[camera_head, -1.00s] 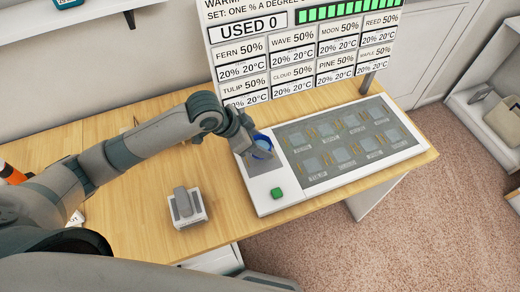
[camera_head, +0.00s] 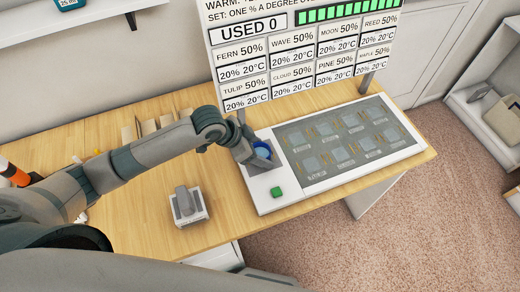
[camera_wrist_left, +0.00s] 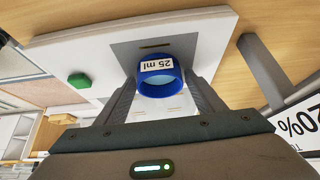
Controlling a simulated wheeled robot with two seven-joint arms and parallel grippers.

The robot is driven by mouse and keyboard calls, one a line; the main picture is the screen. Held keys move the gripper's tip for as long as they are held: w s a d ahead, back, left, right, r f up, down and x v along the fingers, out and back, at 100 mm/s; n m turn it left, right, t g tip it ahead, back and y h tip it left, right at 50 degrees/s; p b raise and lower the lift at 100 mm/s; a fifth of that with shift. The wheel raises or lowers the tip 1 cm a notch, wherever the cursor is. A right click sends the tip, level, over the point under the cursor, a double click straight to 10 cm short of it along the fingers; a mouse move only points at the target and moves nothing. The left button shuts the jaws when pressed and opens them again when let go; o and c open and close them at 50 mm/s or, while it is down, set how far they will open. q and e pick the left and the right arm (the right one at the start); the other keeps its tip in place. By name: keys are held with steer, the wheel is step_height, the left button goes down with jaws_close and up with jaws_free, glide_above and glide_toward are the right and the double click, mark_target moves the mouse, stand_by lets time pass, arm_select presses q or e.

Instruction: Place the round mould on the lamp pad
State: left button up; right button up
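The round mould (camera_head: 262,150) is a blue ring-shaped cup; its label reads 25 ml in the left wrist view (camera_wrist_left: 158,76). My left gripper (camera_head: 255,155) has its fingers on both sides of it and is shut on it. The grey square pad (camera_head: 257,168), which I take for the lamp pad, lies at the left end of the white panel and also shows in the left wrist view (camera_wrist_left: 122,50). The mould is over this pad; I cannot tell whether it touches it. My right gripper is not in view.
A green button (camera_head: 277,191) sits on the panel in front of the pad. The panel's dark grid (camera_head: 350,140) of labelled squares lies to the right. A small grey-and-white device (camera_head: 187,206) stands on the wooden table. A large sign (camera_head: 300,50) stands behind.

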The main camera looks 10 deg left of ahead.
arm_select(q)
steer(key=shift+r, duration=0.15)
steer(key=b+v, duration=0.2)
steer(key=v, duration=1)
stand_by(0.5)
